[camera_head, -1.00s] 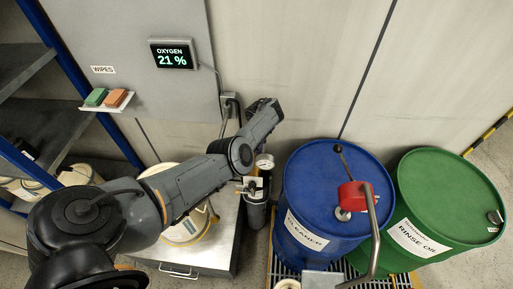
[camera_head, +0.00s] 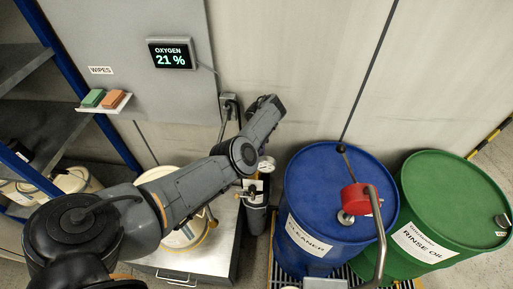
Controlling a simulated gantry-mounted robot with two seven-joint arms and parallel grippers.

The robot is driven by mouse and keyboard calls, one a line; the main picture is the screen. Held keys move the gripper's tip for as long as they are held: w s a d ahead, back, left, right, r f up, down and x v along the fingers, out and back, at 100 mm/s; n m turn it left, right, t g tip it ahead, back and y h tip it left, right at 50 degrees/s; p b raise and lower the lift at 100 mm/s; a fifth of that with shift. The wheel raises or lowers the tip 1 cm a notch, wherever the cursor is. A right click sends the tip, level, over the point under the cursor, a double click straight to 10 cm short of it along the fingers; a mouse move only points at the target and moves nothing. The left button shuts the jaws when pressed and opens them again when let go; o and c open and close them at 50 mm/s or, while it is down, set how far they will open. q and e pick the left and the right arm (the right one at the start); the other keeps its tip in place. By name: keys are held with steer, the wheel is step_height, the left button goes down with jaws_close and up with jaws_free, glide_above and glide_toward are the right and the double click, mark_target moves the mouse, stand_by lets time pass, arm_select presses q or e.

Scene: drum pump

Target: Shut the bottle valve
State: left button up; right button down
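A dark grey bottle (camera_head: 256,218) stands upright between the grey cabinet and the blue drum. A round pressure gauge (camera_head: 267,164) sits at its top. The small valve fittings (camera_head: 249,189) beside the neck are partly behind my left arm and too small to read as open or shut. My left arm reaches from the lower left across the cabinet, its dark far end above the gauge. The fingers of my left gripper do not show; the arm may hide them. My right arm and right gripper are not seen.
A blue CLEANER drum (camera_head: 318,225) carries a pump with a red head (camera_head: 358,198) and bent metal pipe. A green RINSE OIL drum (camera_head: 450,190) stands right of it. A grey cabinet (camera_head: 222,250) holds a white tub (camera_head: 185,235).

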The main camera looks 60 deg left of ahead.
arm_select(q)
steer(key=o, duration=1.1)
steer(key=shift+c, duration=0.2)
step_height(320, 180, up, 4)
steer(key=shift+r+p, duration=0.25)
steer(key=shift+p, duration=0.75)
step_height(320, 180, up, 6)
steer(key=p, duration=0.5)
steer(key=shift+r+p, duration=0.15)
steer(key=shift+p, duration=0.25)
